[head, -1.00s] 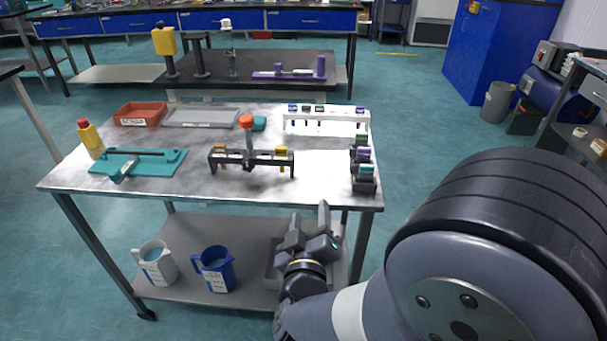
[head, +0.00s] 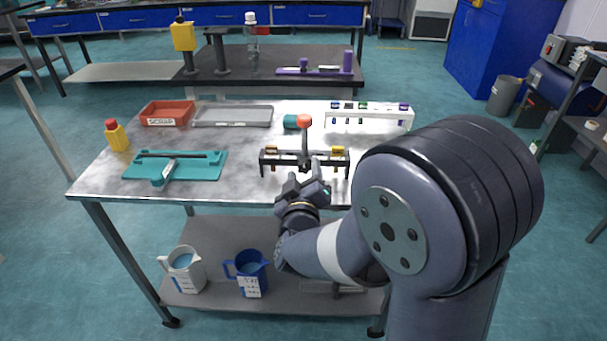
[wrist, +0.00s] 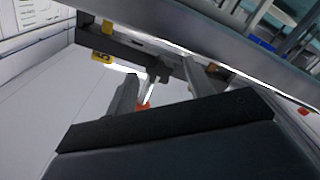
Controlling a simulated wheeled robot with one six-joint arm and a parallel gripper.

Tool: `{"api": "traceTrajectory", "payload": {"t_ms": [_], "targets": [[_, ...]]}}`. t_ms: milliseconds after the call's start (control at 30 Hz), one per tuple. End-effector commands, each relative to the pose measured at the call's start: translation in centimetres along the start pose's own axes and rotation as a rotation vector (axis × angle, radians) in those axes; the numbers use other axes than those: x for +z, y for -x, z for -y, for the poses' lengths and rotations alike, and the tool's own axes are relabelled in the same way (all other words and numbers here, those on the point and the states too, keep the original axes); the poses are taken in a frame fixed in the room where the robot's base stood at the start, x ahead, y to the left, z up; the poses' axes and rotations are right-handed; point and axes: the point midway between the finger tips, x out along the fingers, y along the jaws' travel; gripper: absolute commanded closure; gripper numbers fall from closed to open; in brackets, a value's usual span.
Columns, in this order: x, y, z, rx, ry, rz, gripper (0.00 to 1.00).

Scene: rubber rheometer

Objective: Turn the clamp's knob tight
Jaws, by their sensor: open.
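The clamp (head: 275,158) is a dark frame on legs near the middle of the metal table, with yellow and orange-brown pieces at its ends. An upright post rises from it to an orange-red knob (head: 304,121). My gripper (head: 305,172) is just in front of the clamp, below the knob, and hides part of the frame. In the wrist view my gripper (wrist: 160,88) is open, its two fingers apart. The dark clamp frame (wrist: 97,40) shows beyond them, tilted. A small orange-red part (wrist: 143,106) shows between the fingers, mostly hidden; I cannot tell any contact.
On the metal table (head: 100,180) are a teal fixture (head: 200,172), a yellow bottle (head: 116,138), a red scrap tray (head: 165,108), a grey tray (head: 232,122), a teal cylinder (head: 290,121) and a white rack (head: 370,126). My arm hides the table's right end.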

Motion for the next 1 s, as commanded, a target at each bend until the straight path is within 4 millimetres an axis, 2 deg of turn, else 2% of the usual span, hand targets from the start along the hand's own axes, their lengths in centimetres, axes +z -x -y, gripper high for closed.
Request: {"api": "traceTrajectory", "payload": {"t_ms": [300,833,1000], "targets": [[-0.04,-0.24,0.0,0.0,0.0,-0.001,0.5],[-0.03,-0.21,0.01,0.0,0.0,-0.001,0.94],[0.0,-0.21,0.03,0.0,-0.007,-0.001,0.94]]}}
